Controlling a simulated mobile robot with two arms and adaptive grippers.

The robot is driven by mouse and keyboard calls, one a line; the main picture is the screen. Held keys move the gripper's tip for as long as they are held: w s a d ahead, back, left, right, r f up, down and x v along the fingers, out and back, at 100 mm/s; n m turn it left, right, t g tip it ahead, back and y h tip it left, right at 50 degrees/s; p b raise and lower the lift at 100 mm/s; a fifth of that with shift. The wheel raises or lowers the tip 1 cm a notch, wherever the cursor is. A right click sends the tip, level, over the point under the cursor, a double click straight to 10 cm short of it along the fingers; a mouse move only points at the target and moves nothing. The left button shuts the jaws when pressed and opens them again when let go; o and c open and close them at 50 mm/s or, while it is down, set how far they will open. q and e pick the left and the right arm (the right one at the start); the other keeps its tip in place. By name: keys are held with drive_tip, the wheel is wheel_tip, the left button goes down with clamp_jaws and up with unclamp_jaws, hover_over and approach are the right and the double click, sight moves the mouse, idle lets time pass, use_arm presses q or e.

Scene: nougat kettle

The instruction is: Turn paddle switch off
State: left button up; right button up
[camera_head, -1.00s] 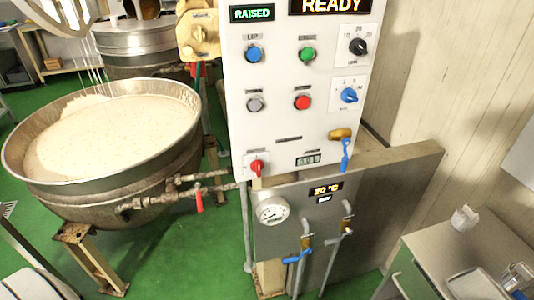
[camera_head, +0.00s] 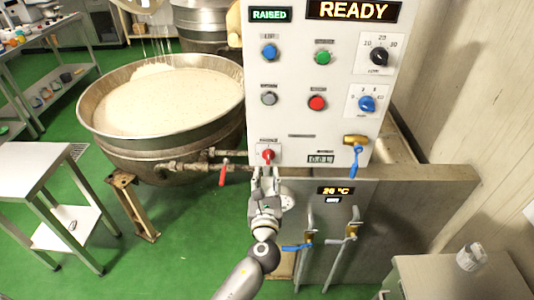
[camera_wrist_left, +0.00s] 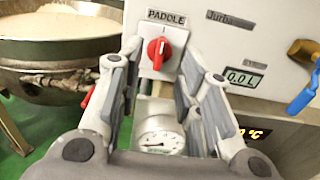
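The paddle switch is a red rotary knob (camera_head: 268,154) on a small white plate at the lower left of the white control panel (camera_head: 290,120). In the left wrist view the red knob (camera_wrist_left: 159,54) sits under a "PADDLE" label, its handle about upright. My left gripper (camera_head: 266,174) is just below and in front of the knob in the head view. In the wrist view its two fingers (camera_wrist_left: 161,62) are spread, one on each side of the knob, with nothing between them that I can see gripped. Contact with the knob cannot be told. My right gripper is not in view.
A kettle (camera_head: 150,150) of pale mass stands left of the panel. A red-handled valve (camera_head: 224,172), a blue-handled valve (camera_head: 356,158) and a lower blue lever (camera_head: 298,247) are near. Other panel knobs and buttons sit above. A steel table (camera_head: 30,170) stands at left.

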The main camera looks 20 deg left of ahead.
sight(268, 155)
use_arm(q)
drive_tip(key=x, duration=0.4)
drive_tip(key=p+x, duration=0.1)
drive_tip(key=x, duration=0.3)
drive_tip(key=shift+w+d+f, duration=0.1)
drive_tip(key=shift+w, duration=0.95)
drive_tip(key=shift+a, duration=0.25)
drive_tip(key=c, duration=0.6)
clamp_jaws()
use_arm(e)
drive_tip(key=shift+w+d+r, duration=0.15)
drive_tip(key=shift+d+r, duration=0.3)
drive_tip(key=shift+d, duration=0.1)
